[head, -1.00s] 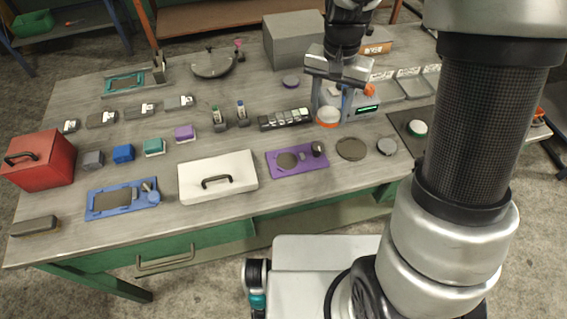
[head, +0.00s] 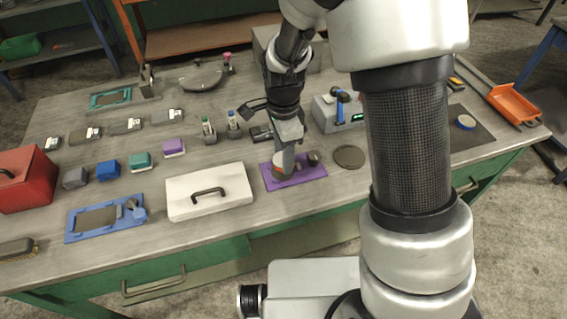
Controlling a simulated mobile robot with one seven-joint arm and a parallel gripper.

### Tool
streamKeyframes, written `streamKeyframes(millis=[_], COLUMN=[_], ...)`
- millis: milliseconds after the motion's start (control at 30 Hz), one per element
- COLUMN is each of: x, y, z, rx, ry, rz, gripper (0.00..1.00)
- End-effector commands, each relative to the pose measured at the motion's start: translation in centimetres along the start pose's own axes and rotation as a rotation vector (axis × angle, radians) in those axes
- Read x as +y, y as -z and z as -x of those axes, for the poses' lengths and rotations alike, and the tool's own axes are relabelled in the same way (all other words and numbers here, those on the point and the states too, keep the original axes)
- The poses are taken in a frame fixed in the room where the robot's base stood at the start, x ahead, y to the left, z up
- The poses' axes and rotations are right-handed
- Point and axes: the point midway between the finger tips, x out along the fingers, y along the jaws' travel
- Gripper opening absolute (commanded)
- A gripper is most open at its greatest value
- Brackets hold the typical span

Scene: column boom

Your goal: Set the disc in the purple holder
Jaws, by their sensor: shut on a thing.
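The purple holder (head: 306,175) lies flat near the table's front edge, right of the white case. A dark knob (head: 313,158) stands at its right side. My gripper (head: 284,160) points down over the holder's left part, where its round recess is. It is shut on the disc (head: 277,168), of which only a small reddish and pale edge shows at the fingertips. The fingers hide the rest of the disc and most of the recess. I cannot tell whether the disc touches the holder.
A white case (head: 180,207) stands close left of the holder, and a dark round plate (head: 349,157) lies to its right. A grey box with a blue handle (head: 325,115) stands behind. A blue holder (head: 75,233) lies at left. My arm hides part of the table's right side.

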Motion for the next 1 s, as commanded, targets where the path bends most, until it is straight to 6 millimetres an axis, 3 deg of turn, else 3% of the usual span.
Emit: streamKeyframes(millis=[233, 633, 667, 700, 767, 1000], x=[0.1, 0.0, 0.0, 0.0, 0.0, 0.0], y=[0.0, 0.0, 0.0, 0.0, 0.0, 0.0], z=[-3.3, -3.9, -3.8, -3.8, -3.8, -3.8], rx=[0.000, 0.000, 0.000, 0.000, 0.000, 0.000], ry=[-0.003, 0.001, 0.000, 0.000, 0.000, 0.000], rz=[0.000, 0.001, 0.001, 0.001, 0.001, 0.001], gripper=[0.08, 0.08, 0.49, 0.56, 0.65, 0.65])
